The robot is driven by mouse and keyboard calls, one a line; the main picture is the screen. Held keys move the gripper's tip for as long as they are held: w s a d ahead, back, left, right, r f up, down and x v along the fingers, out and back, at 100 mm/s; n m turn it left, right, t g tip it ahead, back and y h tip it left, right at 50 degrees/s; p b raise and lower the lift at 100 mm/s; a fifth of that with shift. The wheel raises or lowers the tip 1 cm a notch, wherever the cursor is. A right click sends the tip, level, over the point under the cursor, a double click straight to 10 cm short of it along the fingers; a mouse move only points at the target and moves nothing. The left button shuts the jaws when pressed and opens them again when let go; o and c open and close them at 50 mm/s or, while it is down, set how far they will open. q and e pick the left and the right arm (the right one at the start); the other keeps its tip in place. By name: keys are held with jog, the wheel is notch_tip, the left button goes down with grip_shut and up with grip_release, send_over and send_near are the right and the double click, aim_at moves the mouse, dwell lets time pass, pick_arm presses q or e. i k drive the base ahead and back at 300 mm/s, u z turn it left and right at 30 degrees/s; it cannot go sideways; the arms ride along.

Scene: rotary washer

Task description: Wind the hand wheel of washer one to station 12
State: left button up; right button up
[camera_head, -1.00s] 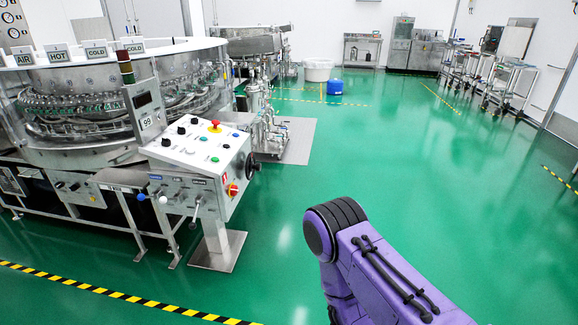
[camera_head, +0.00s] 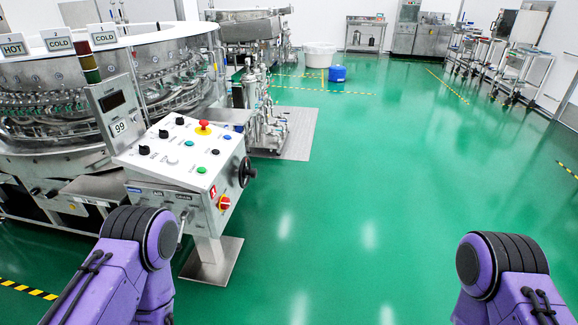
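The washer (camera_head: 40,95), a large round steel machine with bottles inside, stands at the left. Its control panel (camera_head: 185,150) has a white sloped top with coloured buttons and a red knob. A display post (camera_head: 115,110) beside the panel carries a small dark screen and a label reading 99. A black hand wheel (camera_head: 246,171) sits on the panel's right side, seen nearly edge-on. My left arm comes in at the lower left, in front of the panel's lower part. My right arm is at the lower right. Neither gripper shows.
The green floor right of the panel is wide and clear. The panel stands on a metal foot plate (camera_head: 212,262). A second machine (camera_head: 250,27), a white tub (camera_head: 320,55) and a blue drum (camera_head: 337,74) stand farther back. Carts (camera_head: 515,70) line the right wall.

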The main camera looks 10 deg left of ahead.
aim_at(244, 172)
jog(key=u, duration=0.1)
jog(key=i, duration=0.75)
jog(key=u, duration=1)
jog(key=i, duration=0.4)
jog(key=u, duration=0.45)
